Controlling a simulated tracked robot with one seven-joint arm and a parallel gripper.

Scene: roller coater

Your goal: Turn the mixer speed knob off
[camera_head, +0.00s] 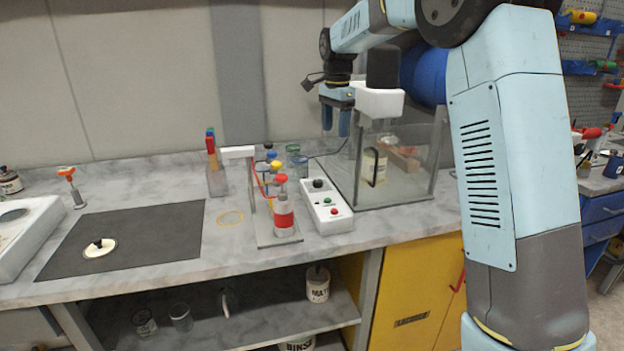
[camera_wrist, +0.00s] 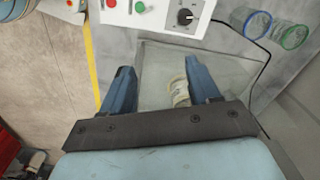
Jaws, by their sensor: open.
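The black speed knob (camera_head: 317,183) sits at the far end of a white control box (camera_head: 338,223) on the worktop. The box also carries a green button (camera_head: 327,201) and a red button (camera_head: 334,211). In the wrist view the knob (camera_wrist: 184,16) has a dial scale around it and a pale pointer line; its exact setting is too small to read. My gripper (camera_head: 335,125) is open and empty, fingers down, raised above the worktop near the clear tank. In the wrist view its fingertips (camera_wrist: 160,62) are apart from the box and do not touch the knob.
A clear-walled tank (camera_head: 425,170) with a jar inside stands right of the box. A rack with a red-labelled bottle (camera_head: 284,218) stands close on the left. Glass jars (camera_wrist: 257,25) and a cable are near the knob. A dark mat (camera_head: 150,235) lies farther left.

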